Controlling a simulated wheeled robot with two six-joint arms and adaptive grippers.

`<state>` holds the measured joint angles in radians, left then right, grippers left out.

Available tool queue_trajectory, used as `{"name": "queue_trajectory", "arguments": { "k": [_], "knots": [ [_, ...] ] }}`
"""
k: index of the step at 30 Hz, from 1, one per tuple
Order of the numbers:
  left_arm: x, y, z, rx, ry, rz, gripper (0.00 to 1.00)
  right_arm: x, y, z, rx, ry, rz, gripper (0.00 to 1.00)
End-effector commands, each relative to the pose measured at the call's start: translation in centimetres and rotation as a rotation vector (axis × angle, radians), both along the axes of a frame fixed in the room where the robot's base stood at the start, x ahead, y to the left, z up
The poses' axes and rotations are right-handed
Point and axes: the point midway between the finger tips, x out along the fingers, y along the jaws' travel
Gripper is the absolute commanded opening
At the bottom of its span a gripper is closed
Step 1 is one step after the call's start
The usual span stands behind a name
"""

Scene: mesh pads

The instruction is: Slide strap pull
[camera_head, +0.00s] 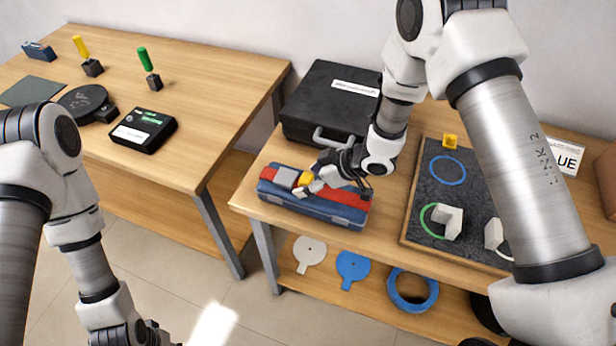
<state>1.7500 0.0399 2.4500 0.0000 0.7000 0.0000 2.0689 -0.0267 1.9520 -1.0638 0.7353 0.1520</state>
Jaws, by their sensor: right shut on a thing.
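A blue case (310,207) with a red strap (345,197) and light grey pads (286,177) lies near the front left of the right table. A small yellow pull (305,179) sits on the strap toward the left part of the case. My right gripper (308,187) reaches down from the right and is shut on the yellow pull. The gripper hides part of the strap and the case's top. My left arm hangs at the lower left; its gripper (152,335) is at the bottom edge, mostly cut off and away from the case.
A black hard case (330,98) stands behind the blue case. A dark board (447,185) with rings and white blocks lies to the right. The left table holds a black device (144,130), a dark disc (84,102) and upright tools. A lower shelf carries flat discs (352,268).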

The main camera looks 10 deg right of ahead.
Motion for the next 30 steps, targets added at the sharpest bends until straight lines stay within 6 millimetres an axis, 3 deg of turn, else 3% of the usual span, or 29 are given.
{"name": "queue_trajectory", "arguments": {
  "k": [11, 22, 30],
  "knots": [
    [0.0, 0.0, 0.0, 0.0, 0.0, 0.0, 0.4, -0.5, -0.7, 0.6, -0.001, 0.005, -0.001, 0.67],
    [0.0, 0.0, 0.0, 0.0, 0.0, 0.0, 0.4, -3.7, -5.8, 6.9, 0.005, -0.001, -0.004, 0.67],
    [0.0, 0.0, 0.0, 0.0, 0.0, 0.0, 0.4, -4.7, -7.2, 8.4, 0.002, 0.001, 0.001, 0.67]
  ]
}}
